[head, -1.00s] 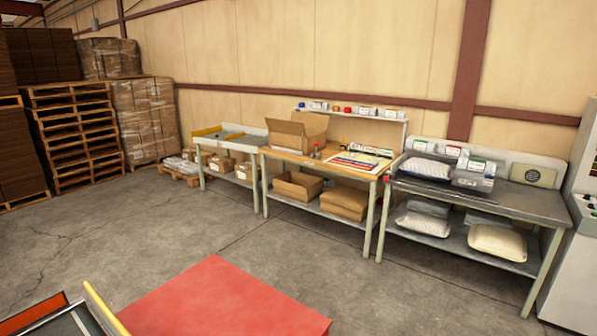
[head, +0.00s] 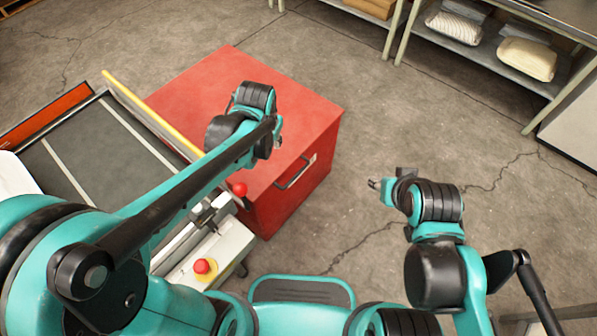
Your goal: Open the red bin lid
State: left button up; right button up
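The red bin (head: 190,95) stands on the floor left of centre, with its flat red top closed. A dark handle (head: 294,174) is on its side facing right, near a small white label. My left arm reaches across the bin from the left. My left gripper (head: 279,133) is mostly hidden behind its own wrist, above the bin's right edge and a little beyond the handle. Its fingers cannot be made out. My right gripper (head: 376,184) is to the right of the bin, apart from it and above bare floor. It is too small to tell whether it is open.
A conveyor (head: 85,160) with a yellow rail (head: 140,110) runs close beside the bin at left. A red button (head: 205,267) sits on its near end. Shelves with pillows (head: 527,59) stand at upper right. The floor right of the bin is clear.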

pick_arm(q)
jog(key=w+d+f+m+g, duration=0.1)
jog(key=w+d+f, duration=0.25)
jog(key=f, duration=0.35)
jog(key=m+g+y+b, duration=0.1)
jog(key=m+g+b, duration=0.1)
jog(key=m, duration=0.1)
send_near(298, 173)
jog(key=shift+n, duration=0.3)
jog(key=f+b, duration=0.1)
jog(key=f, duration=0.3)
jog(key=f+b, duration=0.1)
jog(key=f, duration=0.2)
jog(key=shift+w+a+b, duration=0.2)
jog(key=shift+a+b, duration=0.15)
jog(key=shift+a, duration=0.05)
jog(key=shift+w+a+f, duration=0.1)
jog(key=shift+f, duration=0.4)
grip_shut()
